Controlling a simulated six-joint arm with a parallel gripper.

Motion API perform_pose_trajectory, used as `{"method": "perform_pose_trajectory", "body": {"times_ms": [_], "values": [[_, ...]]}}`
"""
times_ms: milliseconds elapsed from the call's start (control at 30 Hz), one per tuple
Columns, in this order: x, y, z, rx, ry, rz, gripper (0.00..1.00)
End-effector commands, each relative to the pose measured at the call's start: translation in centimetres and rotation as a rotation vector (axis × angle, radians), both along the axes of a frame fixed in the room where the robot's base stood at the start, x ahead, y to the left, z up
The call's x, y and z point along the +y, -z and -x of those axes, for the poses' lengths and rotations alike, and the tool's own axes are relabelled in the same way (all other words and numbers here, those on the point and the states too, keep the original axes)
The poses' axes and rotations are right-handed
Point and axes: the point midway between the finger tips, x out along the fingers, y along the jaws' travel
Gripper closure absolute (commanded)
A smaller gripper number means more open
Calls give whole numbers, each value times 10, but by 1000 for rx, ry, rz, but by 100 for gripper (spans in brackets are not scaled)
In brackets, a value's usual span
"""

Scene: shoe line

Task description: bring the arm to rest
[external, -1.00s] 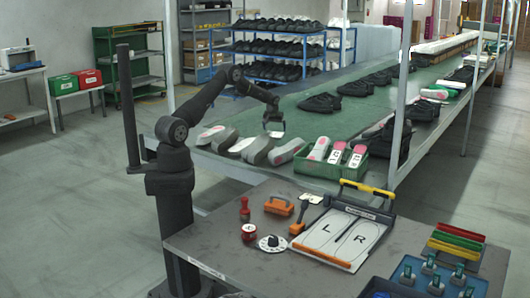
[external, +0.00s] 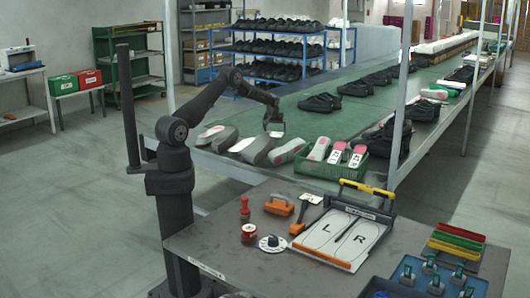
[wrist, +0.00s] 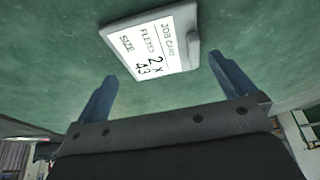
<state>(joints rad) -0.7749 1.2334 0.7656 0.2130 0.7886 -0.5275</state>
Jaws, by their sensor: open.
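My arm reaches out over the green conveyor belt, and my gripper (external: 273,120) hangs above it. In the wrist view, the two blue-grey fingers of my gripper (wrist: 163,72) are apart with nothing between them. A grey holder with a white job card (wrist: 160,40) shows just beyond the fingertips, against the green belt. The card reads "JOB CARD", "2 X" and "43". It also shows as a small pale plate (external: 276,129) below my gripper in the external view. I cannot tell how large the gap between fingers and card is.
Grey shoe lasts (external: 251,149) lie on the belt near my gripper. A green crate (external: 325,165) with pink-and-white insoles stands to their right, and black shoes (external: 320,103) lie farther back. The front workbench (external: 210,240) holds a board marked L and R (external: 342,235) and tools.

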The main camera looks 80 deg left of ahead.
Motion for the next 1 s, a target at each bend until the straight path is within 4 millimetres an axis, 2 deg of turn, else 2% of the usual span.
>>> {"method": "perform_pose_trajectory", "body": {"times_ms": [100,833,867,1000], "values": [[0,16,1,2,0,1,0],[-44,-97,18,0,1,0,0],[-41,-85,18,4,0,4,0],[-31,-61,13,3,-1,3,0]]}}
